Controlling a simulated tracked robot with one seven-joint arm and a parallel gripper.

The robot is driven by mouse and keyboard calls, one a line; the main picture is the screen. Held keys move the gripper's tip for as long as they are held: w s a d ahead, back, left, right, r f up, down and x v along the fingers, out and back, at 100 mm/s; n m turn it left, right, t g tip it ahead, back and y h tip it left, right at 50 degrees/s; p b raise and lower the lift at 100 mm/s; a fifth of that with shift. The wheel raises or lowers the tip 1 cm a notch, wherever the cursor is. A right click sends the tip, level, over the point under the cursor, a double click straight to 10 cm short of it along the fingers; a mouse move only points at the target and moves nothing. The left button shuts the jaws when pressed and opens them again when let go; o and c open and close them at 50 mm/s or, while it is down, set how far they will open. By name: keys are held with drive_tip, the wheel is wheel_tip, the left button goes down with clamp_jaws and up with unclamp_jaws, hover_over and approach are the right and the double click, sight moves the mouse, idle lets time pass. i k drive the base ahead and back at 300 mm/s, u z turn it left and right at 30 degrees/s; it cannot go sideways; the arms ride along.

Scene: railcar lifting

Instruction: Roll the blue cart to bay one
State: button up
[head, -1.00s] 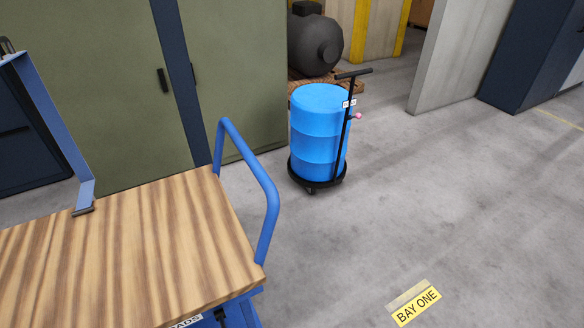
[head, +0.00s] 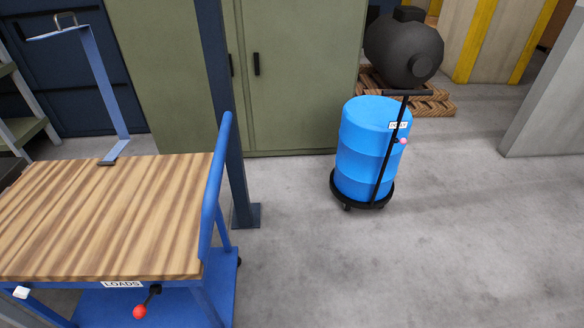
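The blue cart (head: 212,215) stands at the left in the head view. It has a wooden top, a blue push handle at its right end, a lower blue deck and a LOADS label on its front edge. A lever with a red knob (head: 140,311) hangs below that edge. A blue bracket with a hook at its top (head: 90,75) rises at the back of the wooden top. The BAY ONE floor sign is out of view now. My gripper is not in view.
A blue drum (head: 365,150) stands on a black wheeled dolly (head: 362,203) right of the cart. A dark tank (head: 403,48) on a pallet, green cabinets (head: 290,75) and a dark post (head: 243,214) are behind. The floor at the front right (head: 450,260) is clear.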

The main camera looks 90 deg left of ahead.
sight(113, 232)
drive_tip(key=i, duration=1.3)
drive_tip(key=u, duration=4.45)
drive_tip(key=i, duration=1.05)
drive_tip(key=z, duration=0.25)
